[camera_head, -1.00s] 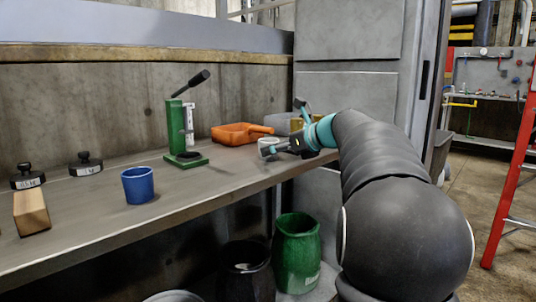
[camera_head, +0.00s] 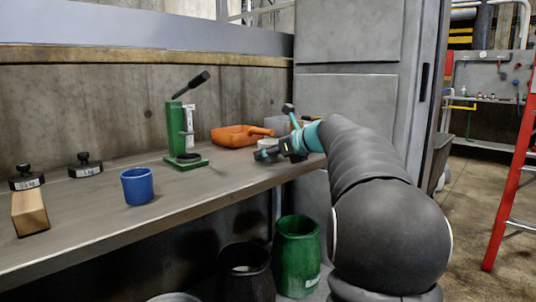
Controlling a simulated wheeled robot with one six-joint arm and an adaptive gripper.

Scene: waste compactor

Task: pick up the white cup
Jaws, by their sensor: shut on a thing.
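The white cup (camera_head: 267,145) stands near the right end of the grey workbench, small in view and partly hidden by my gripper. My gripper (camera_head: 268,155) reaches in from the right with its fingers at the cup, shut on it. The finger contact is small and partly hidden. I cannot tell whether the cup is clear of the bench.
On the bench (camera_head: 100,220) are an orange scoop (camera_head: 236,135), a green press (camera_head: 182,135), a blue cup (camera_head: 138,186), black weights (camera_head: 86,165) and a wooden block (camera_head: 30,212). Green (camera_head: 297,255) and black (camera_head: 245,270) bins stand below. A red ladder (camera_head: 515,170) is at right.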

